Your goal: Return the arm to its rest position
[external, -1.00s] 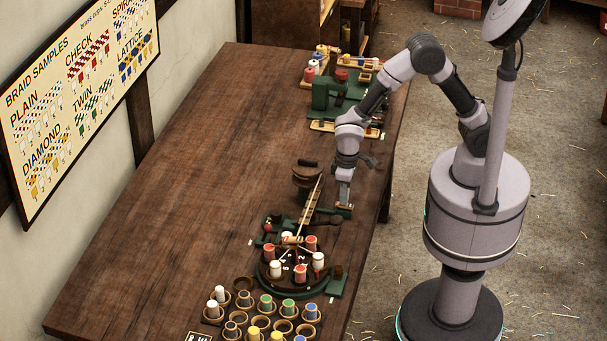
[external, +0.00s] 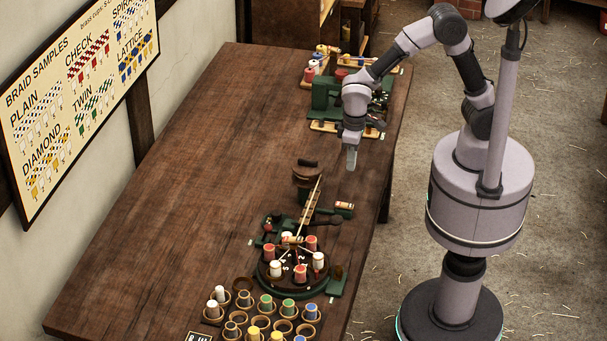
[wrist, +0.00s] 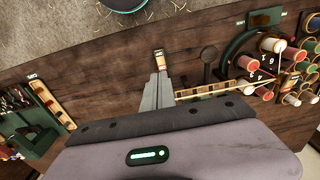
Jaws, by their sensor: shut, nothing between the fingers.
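My gripper (external: 351,160) is shut and empty. It points down above the wooden table (external: 190,170), between the green machine at the far end and the braiding stand. In the wrist view my gripper (wrist: 159,80) shows its fingers together. A small piece with a red, white and tan surface (external: 344,206) lies on a green holder near the table's right edge, apart from the fingers. It also shows in the wrist view just past the fingertips, where the gap in height is hard to judge.
A round dark stand (external: 290,280) with several bobbins is at the near end, with cups of coloured bobbins (external: 265,306) in front. A green machine (external: 325,95) and spools stand at the far end, close behind my wrist. The table's left half is clear.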

